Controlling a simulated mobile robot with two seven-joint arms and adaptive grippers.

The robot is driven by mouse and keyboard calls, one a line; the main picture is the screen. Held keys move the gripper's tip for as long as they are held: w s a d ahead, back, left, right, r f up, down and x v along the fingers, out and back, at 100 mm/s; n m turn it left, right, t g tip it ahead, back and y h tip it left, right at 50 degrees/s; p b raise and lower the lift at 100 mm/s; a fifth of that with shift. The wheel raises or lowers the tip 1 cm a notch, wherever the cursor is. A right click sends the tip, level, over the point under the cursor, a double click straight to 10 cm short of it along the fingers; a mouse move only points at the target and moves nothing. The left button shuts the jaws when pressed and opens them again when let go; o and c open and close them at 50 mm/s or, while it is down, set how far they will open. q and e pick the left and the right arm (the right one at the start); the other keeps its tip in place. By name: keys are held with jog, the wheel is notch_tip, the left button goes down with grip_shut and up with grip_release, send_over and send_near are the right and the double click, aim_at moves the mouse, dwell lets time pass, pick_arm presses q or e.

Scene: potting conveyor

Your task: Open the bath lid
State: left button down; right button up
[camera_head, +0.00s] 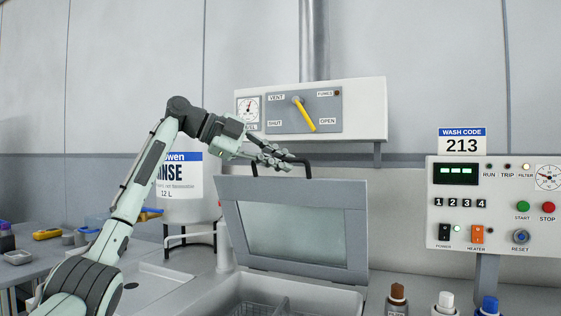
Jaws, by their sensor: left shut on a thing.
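The bath lid (357,235), a grey frame with a pale window, stands raised and tilted back over the bath (338,303). The bath's opening shows below it, with a wire basket (262,308) inside. A dark bar handle (308,166) rises from the lid's top edge. My left gripper (284,160) is at this handle, shut on it from the left. The fingers hide part of the handle. My right gripper is not in view.
A vent panel (360,112) with a yellow lever (305,115) is on the wall behind. A white rinse container (190,200) stands left of the lid. A control box (490,235) is at right. Several capped bottles (397,298) stand at the front right.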

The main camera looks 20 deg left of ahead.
pick_arm(q)
jog(key=shift+f, duration=0.15)
jog(key=c, duration=1.9)
grip_release()
jog(key=shift+w, duration=0.15)
jog(key=v, duration=1.2)
jog(key=shift+c, duration=0.2)
